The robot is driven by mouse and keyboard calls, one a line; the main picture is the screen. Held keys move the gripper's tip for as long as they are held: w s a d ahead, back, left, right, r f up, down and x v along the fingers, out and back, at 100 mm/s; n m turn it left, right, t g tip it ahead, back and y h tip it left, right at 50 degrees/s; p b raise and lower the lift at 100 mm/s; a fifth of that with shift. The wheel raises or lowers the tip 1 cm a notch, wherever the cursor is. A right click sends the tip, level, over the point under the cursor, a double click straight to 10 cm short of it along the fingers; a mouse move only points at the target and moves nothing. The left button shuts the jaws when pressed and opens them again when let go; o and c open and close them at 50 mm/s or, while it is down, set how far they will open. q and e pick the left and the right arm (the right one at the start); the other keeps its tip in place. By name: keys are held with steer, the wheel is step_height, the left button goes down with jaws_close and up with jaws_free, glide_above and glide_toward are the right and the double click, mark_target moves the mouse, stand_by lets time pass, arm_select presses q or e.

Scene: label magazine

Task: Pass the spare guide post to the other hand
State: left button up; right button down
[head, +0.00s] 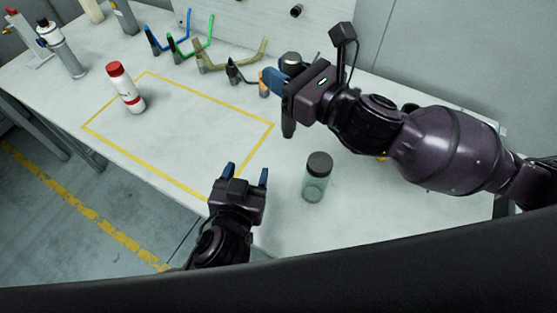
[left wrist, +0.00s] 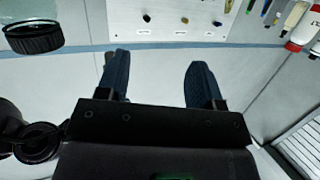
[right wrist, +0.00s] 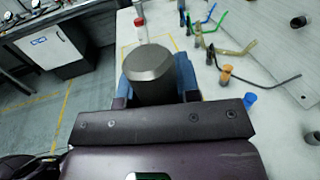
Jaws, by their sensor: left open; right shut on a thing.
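The spare guide post is a dark grey cylinder (head: 288,122), held roughly upright over the table at the right of the yellow outline in the head view. My right gripper (head: 280,78) is shut on it around its middle, with its top and lower end showing. In the right wrist view, the post's flat top (right wrist: 150,64) stands between the blue fingers (right wrist: 152,84). My left gripper (head: 246,173) is open and empty, lower in the head view at the table's near side, apart from the post. Its two spread fingers (left wrist: 158,72) show in the left wrist view.
A jar with a black lid (head: 317,177) stands between the arms on the table. A red-capped white bottle (head: 125,88) stands inside the yellow outline (head: 185,184), whose middle is clear. Several hooked tools (head: 232,54) line the back, before a pale panel (head: 262,22).

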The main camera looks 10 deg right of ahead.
arm_select(q)
steer(key=s+d+r+t+h, duration=0.2)
steer(key=s+d+r, duration=0.1)
steer(key=d+r, duration=0.35)
steer(key=x, duration=1.2)
steer(key=shift+w+a+r, duration=0.2)
steer(key=shift+a+r, duration=0.1)
steer(key=shift+a, duration=0.1)
steer(key=c, duration=1.1)
jaws_close()
arm_select(e)
steer(key=c, duration=0.8)
jaws_free()
steer(key=shift+o, duration=0.2)
steer(key=v, duration=0.7)
steer(key=shift+s+d, duration=0.2)
